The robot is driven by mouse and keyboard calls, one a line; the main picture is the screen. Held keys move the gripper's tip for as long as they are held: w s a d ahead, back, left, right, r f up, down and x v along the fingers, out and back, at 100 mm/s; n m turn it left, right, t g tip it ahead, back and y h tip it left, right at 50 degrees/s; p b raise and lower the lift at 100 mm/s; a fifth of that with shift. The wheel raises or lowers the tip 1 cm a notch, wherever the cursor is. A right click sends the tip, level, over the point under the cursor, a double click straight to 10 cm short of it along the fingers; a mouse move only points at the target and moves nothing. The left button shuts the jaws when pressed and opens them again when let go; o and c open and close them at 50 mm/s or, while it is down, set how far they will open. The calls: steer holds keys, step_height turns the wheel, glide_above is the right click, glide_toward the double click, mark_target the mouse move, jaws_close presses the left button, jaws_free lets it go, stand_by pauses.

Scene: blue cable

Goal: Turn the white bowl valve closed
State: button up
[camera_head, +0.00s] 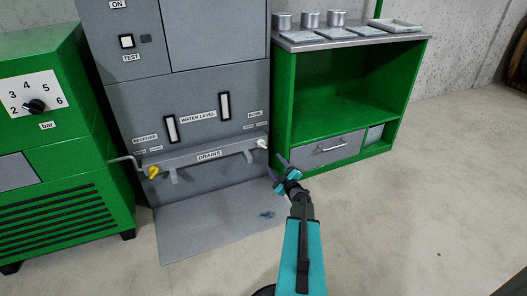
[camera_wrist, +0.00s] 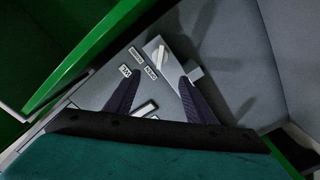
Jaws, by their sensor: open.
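The white bowl valve (camera_head: 262,143) is at the right end of the drains pipe, low on the grey cabinet, below the bowl label (camera_head: 255,113). In the wrist view its white handle (camera_wrist: 161,53) shows just beyond and between my fingertips. My gripper (camera_head: 276,166) is open and empty, in front of and slightly below the valve, apart from it in the head view. In the wrist view my gripper's dark fingers (camera_wrist: 159,78) are spread, with nothing between them. The exact gap to the handle is hard to judge.
A yellow valve (camera_head: 153,172) is at the pipe's left end. The drains plate (camera_head: 209,155) lies between the valves. A green workbench (camera_head: 283,120) with a drawer (camera_head: 330,149) stands close on the right. A green machine (camera_head: 60,150) stands left.

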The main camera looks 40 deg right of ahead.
mark_target(262, 146)
steer(key=shift+w, duration=0.1)
steer(key=b+x, duration=0.4)
steer(key=x, duration=0.8)
steer(key=shift+b+x, duration=0.35)
steer(key=shift+x, duration=0.45)
steer(key=shift+r, duration=0.1)
steer(key=c, duration=1)
steer(key=shift+d, duration=0.2)
steer(key=shift+a, duration=0.1)
